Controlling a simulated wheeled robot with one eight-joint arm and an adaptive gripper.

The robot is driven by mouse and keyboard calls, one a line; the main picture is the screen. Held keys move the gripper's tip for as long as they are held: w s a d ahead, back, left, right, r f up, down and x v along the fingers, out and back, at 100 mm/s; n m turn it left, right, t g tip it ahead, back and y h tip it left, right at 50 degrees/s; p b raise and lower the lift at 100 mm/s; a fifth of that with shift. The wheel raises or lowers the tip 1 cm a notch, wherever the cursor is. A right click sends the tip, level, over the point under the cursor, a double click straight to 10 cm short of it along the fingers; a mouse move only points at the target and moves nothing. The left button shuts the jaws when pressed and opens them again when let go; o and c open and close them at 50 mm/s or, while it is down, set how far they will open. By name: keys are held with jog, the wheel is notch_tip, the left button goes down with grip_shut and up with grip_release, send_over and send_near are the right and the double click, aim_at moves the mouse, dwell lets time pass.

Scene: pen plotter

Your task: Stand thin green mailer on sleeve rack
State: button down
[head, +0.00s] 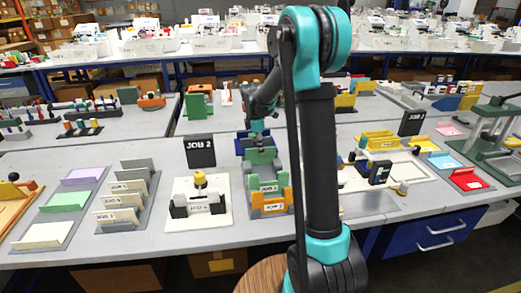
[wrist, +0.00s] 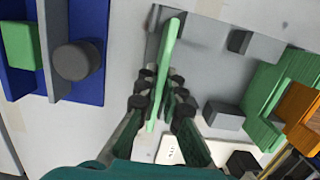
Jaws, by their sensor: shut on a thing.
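The thin green mailer (wrist: 166,55) shows nearly edge-on in the wrist view as a light green strip. My gripper (wrist: 159,88) is shut on it, with dark finger pads on both sides. The mailer's far end lies over a grey plate (wrist: 203,62) with small grey blocks, apparently the sleeve rack. I cannot tell whether the mailer touches the plate. In the head view my gripper (head: 258,139) is low over the green and orange holders marked JOB 2, and the mailer cannot be told apart from the green parts there.
Green (wrist: 266,95) and orange (wrist: 298,104) holders stand right of the plate in the wrist view. A blue tray (wrist: 88,88) with a grey cylinder (wrist: 76,61) is at left. In the head view, a white fixture (head: 198,212) and a JOB 2 sign (head: 199,151) stand left of my gripper.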

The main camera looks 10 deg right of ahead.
jog(key=shift+f, duration=0.2)
jog(key=c, duration=1.7)
grip_release()
jog(key=shift+r, duration=0.15)
jog(key=r, duration=0.4)
jog(key=a+r, duration=0.1)
jog(key=r, duration=0.7)
jog(key=shift+a, duration=0.25)
